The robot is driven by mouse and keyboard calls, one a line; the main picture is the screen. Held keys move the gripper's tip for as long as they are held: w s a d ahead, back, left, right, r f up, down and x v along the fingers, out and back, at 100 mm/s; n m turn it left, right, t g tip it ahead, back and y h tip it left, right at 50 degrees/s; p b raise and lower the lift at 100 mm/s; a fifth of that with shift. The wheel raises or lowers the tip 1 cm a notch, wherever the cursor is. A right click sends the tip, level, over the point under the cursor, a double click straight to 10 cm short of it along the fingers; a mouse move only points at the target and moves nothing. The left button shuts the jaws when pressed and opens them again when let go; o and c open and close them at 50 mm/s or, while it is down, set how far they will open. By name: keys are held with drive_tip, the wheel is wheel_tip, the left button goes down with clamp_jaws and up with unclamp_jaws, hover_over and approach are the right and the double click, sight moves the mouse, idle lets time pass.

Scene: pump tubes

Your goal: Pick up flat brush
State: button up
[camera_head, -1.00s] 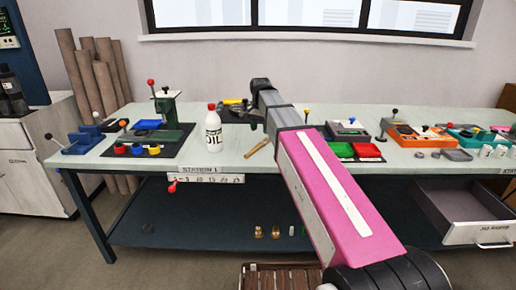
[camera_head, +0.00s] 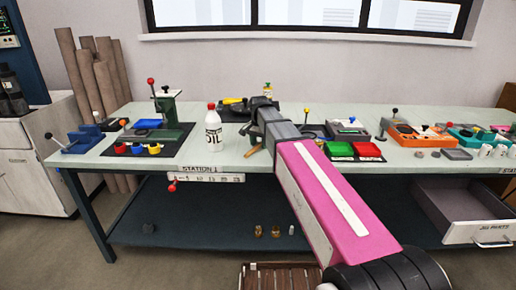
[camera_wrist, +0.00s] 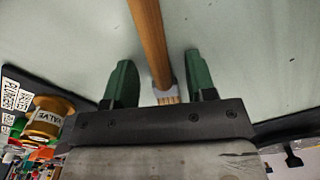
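The flat brush, with a wooden handle (camera_wrist: 152,40) and a pale metal band, lies on the workbench. In the wrist view it runs from the top edge down between the two green fingers of my gripper (camera_wrist: 160,75). The gripper is open, with a gap on each side of the brush. In the head view my gripper (camera_head: 253,130) is low over the bench, and only a short end of the brush (camera_head: 252,151) shows; the rest is hidden by my arm. The brush's bristle end is mostly hidden by the gripper body in the wrist view.
A white oil bottle (camera_head: 213,128) stands left of my gripper on the workbench (camera_head: 215,163). Green and red trays (camera_head: 352,150) are to the right. A brass valve part (camera_wrist: 45,120) is at left in the wrist view. Below, a drawer (camera_head: 465,212) is open.

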clamp_jaws()
